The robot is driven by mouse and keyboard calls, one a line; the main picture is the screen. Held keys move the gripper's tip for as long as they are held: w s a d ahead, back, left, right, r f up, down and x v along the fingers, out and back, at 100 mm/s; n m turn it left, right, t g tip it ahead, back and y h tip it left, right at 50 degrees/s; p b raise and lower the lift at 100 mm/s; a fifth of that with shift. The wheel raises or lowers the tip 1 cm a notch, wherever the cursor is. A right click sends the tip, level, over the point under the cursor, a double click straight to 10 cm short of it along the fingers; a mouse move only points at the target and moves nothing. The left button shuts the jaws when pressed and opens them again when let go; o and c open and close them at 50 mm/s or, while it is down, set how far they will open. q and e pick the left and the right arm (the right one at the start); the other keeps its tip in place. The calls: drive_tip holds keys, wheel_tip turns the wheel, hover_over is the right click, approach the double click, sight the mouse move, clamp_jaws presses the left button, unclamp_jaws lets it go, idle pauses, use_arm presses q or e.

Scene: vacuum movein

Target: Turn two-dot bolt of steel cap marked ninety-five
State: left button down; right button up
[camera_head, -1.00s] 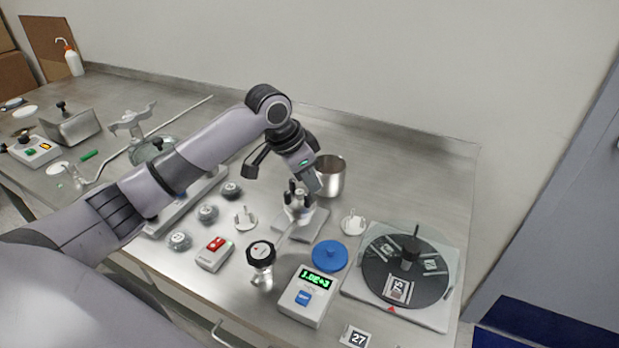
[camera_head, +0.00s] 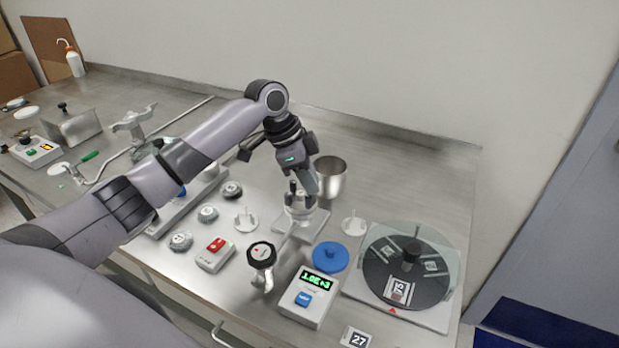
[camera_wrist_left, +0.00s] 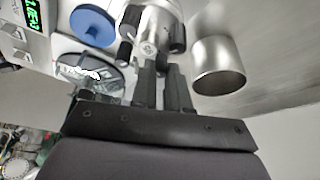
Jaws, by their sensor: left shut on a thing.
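The steel cap (camera_head: 299,212) is a small silvery round fitting on a flat base, with dark knobbed bolts around it. It also shows at the top of the left wrist view (camera_wrist_left: 152,24), with dark bolts (camera_wrist_left: 131,17) around its rim. My left gripper (camera_head: 305,193) reaches down onto it from above. In the left wrist view its fingers (camera_wrist_left: 161,68) are close together at the cap's near side, shut on a bolt that they largely hide. The dot marks and the number ninety-five are not readable. My right gripper is not in view.
A steel cup (camera_head: 331,178) stands close behind the gripper. A blue lid (camera_head: 330,256), a display box (camera_head: 308,298), a black-knobbed valve (camera_head: 261,255) and a dark disc under a clear cover (camera_head: 440,262) are in front and to the right.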

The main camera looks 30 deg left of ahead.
use_arm(q)
drive_tip(key=shift+r, duration=0.1)
drive_tip(key=c, duration=1.1)
unclamp_jaws()
drive_tip(key=v, duration=0.7)
drive_tip(key=shift+b, duration=0.35)
